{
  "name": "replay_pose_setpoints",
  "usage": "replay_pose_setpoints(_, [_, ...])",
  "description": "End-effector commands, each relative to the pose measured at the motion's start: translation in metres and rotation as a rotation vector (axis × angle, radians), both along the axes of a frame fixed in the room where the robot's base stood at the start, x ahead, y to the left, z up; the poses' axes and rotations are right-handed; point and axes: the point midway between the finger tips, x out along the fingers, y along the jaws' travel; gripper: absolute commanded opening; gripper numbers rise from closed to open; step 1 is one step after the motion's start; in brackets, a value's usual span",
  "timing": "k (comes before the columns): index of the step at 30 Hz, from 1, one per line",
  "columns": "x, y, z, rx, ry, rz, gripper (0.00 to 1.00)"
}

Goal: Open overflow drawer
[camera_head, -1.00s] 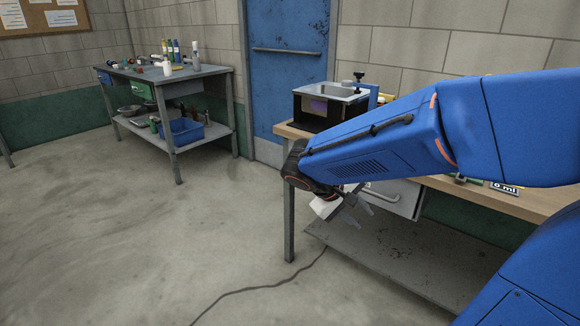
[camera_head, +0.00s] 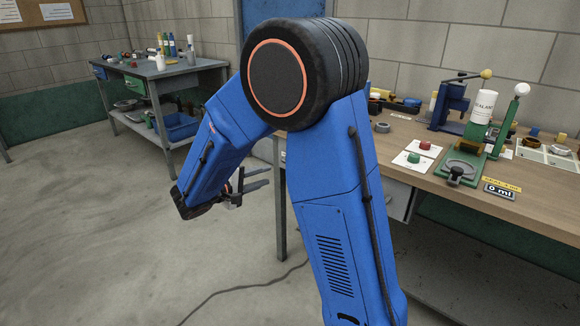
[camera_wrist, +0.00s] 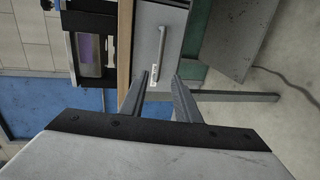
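A grey drawer (camera_wrist: 158,28) with a bar handle (camera_wrist: 162,42) and a small white label (camera_wrist: 154,75), too small to read, fills the upper middle of the wrist view. It looks shut. In the head view, part of the drawer front (camera_head: 398,199) shows under the right bench, beside my arm. My gripper (camera_wrist: 160,76) is open and empty, its two fingers pointing toward the drawer and apart from the handle. In the head view, my gripper (camera_head: 262,178) is left of the bench's front leg, with its fingers pointing right.
The wooden bench top (camera_head: 440,150) holds a green press (camera_head: 463,165), a white bottle (camera_head: 482,107) and red and green buttons. A grey side table (camera_head: 165,72) stands at the back left. A cable (camera_head: 240,287) lies on the open floor.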

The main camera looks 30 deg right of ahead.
Motion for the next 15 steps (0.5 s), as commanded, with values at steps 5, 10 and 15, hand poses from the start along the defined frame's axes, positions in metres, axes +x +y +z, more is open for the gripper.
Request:
replay_pose_setpoints(5, [0.005, -0.018, -0.004, 0.000, 0.001, -0.004, 0.29])
replay_pose_setpoints(10, [0.014, -0.042, -0.009, 0.000, 0.002, -0.005, 0.29])
replay_pose_setpoints(15, [0.023, -0.066, -0.015, 0.000, 0.002, -0.005, 0.29])
